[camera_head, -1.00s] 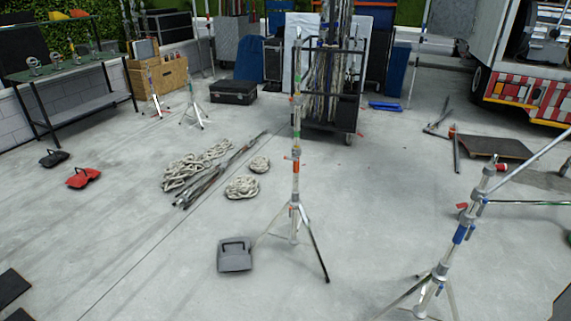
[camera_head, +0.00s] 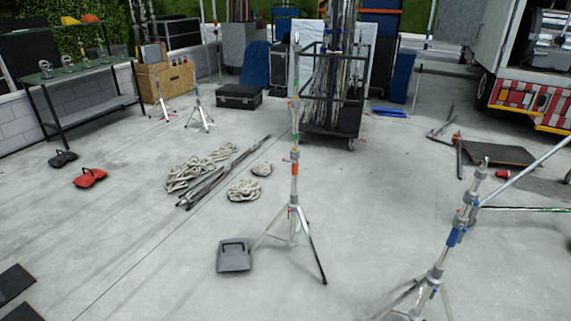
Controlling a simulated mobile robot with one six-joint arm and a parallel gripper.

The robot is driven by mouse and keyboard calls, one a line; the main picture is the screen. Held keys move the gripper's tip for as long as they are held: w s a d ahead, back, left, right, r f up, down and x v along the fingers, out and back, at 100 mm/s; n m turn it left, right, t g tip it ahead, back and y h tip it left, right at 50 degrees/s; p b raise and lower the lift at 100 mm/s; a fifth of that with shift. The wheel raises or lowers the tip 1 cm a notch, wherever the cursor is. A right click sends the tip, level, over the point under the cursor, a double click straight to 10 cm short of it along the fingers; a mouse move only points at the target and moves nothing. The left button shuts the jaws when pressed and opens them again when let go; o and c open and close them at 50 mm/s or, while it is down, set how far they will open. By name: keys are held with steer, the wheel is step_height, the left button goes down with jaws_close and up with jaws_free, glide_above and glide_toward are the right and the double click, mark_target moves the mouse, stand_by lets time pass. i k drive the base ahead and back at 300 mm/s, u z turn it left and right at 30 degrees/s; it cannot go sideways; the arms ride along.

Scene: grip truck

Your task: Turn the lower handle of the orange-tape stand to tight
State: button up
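The orange-tape stand (camera_head: 294,185) stands upright on its tripod legs near the middle of the head view. An orange band wraps its column at about mid-height, with collars above and below it. A small orange-red knob shows beside the collar just above the band; the lower handle is too small to make out clearly. My gripper is not in view.
A blue-tape stand (camera_head: 453,237) is at the lower right, with a pole slanting off its top. Rope coils (camera_head: 243,190) and poles (camera_head: 215,178) lie behind. A loaded cart (camera_head: 345,125) stands farther back.

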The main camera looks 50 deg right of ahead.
mark_target(290, 161)
steer(key=z, duration=0.1)
steer(key=i, duration=0.95)
steer(key=u, duration=0.05)
